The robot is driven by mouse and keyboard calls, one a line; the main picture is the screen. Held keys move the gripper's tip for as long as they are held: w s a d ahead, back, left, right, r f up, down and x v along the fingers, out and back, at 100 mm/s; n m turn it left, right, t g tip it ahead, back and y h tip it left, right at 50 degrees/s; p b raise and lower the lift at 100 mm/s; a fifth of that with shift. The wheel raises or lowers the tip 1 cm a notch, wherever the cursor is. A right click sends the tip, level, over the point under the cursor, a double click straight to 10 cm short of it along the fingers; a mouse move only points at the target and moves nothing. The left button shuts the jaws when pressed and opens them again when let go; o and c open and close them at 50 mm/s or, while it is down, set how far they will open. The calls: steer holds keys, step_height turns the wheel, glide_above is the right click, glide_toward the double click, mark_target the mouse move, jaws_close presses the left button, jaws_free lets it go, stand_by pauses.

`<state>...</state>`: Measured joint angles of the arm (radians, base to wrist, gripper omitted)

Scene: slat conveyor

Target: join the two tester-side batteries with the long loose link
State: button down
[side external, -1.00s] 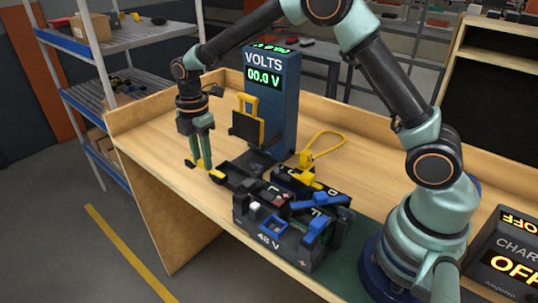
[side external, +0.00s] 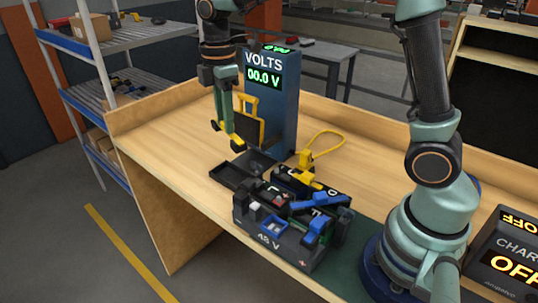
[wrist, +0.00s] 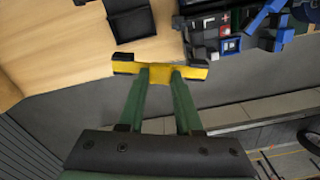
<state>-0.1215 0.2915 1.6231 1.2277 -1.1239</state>
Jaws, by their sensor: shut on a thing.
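My gripper (side external: 227,129) is shut on a long yellow link with dark ends. In the wrist view the link (wrist: 187,72) lies crosswise between the green fingertips (wrist: 159,75). It is held in the air in front of the blue tester (side external: 284,115), clear of the bench. The dark batteries sit in a case (side external: 276,245) marked with a voltage, right of and below my gripper in the side view. A blue link (side external: 318,200) lies across their tops. Their terminals are too small to tell apart, and some are hidden. The case also shows at the upper right in the wrist view.
A dark open tray (side external: 228,178) lies beside the case, below my gripper. A black plate with a yellow handle (side external: 247,103) is at the tester, whose display reads 00.0 V. The left of the bench (side external: 165,140) is clear.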

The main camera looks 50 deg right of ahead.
steer(key=shift+s+d+f+m, duration=0.7)
steer(key=shift+s+f+m, duration=0.35)
steer(key=shift+s+f, duration=0.6)
steer(key=shift+s+d+f+m, duration=0.65)
steer(key=shift+s+f+m, duration=0.45)
steer(key=shift+s, duration=0.8)
steer(key=shift+s+d+f+m, duration=0.7)
steer(key=shift+s+f+m, duration=0.25)
steer(key=shift+s+f, duration=0.75)
steer(key=shift+s+f, duration=0.1)
steer(key=shift+f, duration=0.85)
steer(key=c, duration=0.5)
jaws_free()
step_height(320, 180, up, 12)
